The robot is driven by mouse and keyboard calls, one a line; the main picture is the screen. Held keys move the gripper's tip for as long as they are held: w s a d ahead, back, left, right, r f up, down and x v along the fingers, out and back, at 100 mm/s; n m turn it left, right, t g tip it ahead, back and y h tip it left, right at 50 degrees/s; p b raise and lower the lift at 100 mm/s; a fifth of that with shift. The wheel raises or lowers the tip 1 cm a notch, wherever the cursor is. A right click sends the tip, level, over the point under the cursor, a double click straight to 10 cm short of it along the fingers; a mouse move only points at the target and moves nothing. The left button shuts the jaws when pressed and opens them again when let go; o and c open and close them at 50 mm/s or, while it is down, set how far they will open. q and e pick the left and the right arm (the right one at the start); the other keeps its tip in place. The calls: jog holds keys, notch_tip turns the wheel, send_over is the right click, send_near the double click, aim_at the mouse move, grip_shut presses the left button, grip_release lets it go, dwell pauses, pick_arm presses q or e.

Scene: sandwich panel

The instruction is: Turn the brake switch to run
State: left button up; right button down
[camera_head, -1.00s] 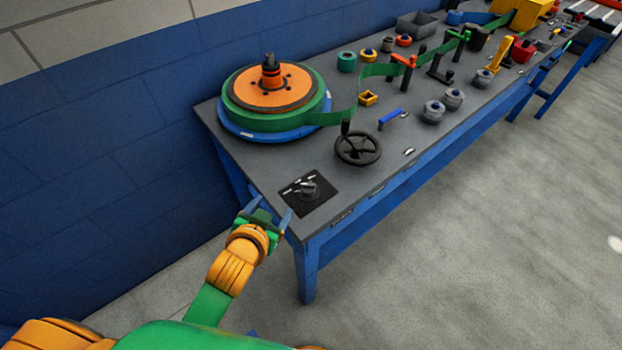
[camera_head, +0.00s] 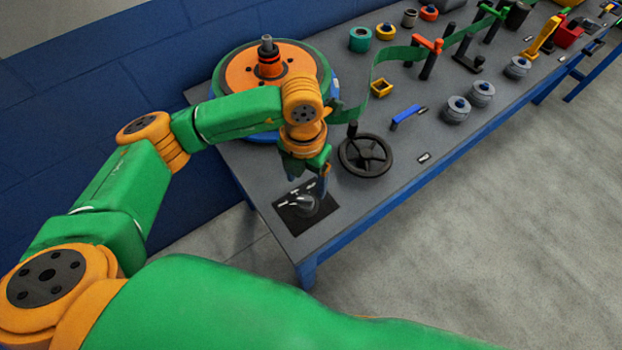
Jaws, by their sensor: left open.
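The brake switch is a grey knob (camera_head: 306,205) on a black plate (camera_head: 291,216) with small white labels, at the table's near left corner. The labels are too small to read. My left gripper (camera_head: 318,190) points down just above and behind the knob. The other finger is hard to make out. I cannot tell whether the gripper touches the knob. My right gripper is not in view.
A black handwheel (camera_head: 366,156) stands right of the switch on the grey table (camera_head: 340,213). The orange and green reel (camera_head: 240,73) is behind my left arm. A blue handle (camera_head: 405,116) and several spools lie farther along. Open floor is at right.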

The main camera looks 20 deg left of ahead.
aim_at(306, 199)
pick_arm(q)
jog(key=f, duration=0.2)
jog(key=f+p, duration=0.1)
jog(key=f, duration=0.1)
jog(key=s+f, duration=0.1)
jog(key=f, duration=0.1)
jog(key=shift+w+f, duration=0.1)
jog(key=shift+f, duration=0.2)
jog(key=shift+r, duration=0.1)
grip_shut()
jog(key=shift+f+m+b, duration=0.2)
jog(key=shift+m+b, duration=0.45)
jog(key=shift+m, duration=0.05)
jog(key=m+b, duration=0.5)
jog(key=b, duration=0.1)
jog(key=shift+f+m, duration=0.1)
jog(key=shift+m, duration=0.3)
jog(key=shift+r+m+b, duration=0.25)
jog(key=shift+m+b, duration=1.15)
jog(key=shift+b, duration=0.3)
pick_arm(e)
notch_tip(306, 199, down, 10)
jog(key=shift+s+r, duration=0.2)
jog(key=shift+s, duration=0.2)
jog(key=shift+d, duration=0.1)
pick_arm(q)
grip_release()
